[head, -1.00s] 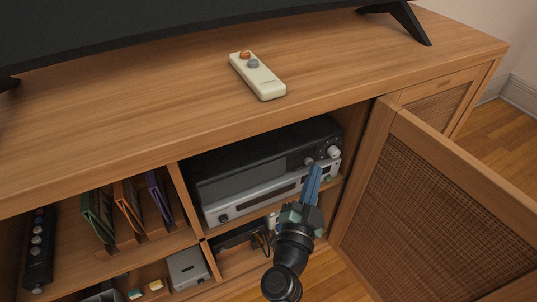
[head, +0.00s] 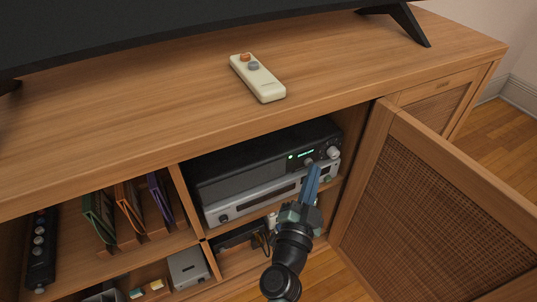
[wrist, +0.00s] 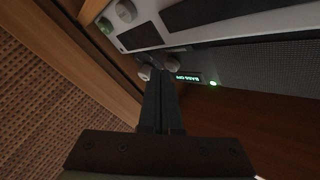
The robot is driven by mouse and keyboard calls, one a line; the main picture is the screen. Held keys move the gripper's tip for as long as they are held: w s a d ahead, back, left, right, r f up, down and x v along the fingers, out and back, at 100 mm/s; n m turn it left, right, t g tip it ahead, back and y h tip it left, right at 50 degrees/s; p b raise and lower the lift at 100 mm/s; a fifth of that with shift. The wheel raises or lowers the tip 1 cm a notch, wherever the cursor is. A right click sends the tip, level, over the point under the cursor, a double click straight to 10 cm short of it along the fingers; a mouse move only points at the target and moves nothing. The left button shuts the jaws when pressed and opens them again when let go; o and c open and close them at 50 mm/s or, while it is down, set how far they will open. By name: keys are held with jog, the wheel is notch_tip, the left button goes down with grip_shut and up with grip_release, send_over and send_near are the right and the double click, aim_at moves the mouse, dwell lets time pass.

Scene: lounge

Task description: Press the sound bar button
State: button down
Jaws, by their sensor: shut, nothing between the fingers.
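The black sound bar (head: 245,165) lies on top of a silver unit inside the open cabinet. Its right end carries knobs, a lit green display and a green light; both lit parts also show on the sound bar in the wrist view (wrist: 265,65). The display appears to read "BASS OFF". My gripper (head: 315,168) is shut and empty, its blue-grey fingers pointing at the right end of the sound bar's front. In the wrist view the fingertips (wrist: 160,72) are beside the display and a knob (wrist: 144,73). They hide part of the front; I cannot tell whether they touch it.
The silver unit (head: 235,208) sits directly below, with its own knobs. The open woven door (head: 440,205) stands close to the right of my arm. A divider (head: 184,205) bounds the compartment on the left. A remote (head: 257,78) lies on the cabinet top.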

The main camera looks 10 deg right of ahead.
jog(key=shift+s, duration=0.15)
jog(key=shift+s+d, duration=0.35)
jog(key=shift+s, duration=0.6)
jog(key=shift+s+d, duration=0.35)
jog(key=shift+s, duration=0.55)
jog(key=shift+s+d, duration=0.35)
jog(key=shift+s, duration=0.6)
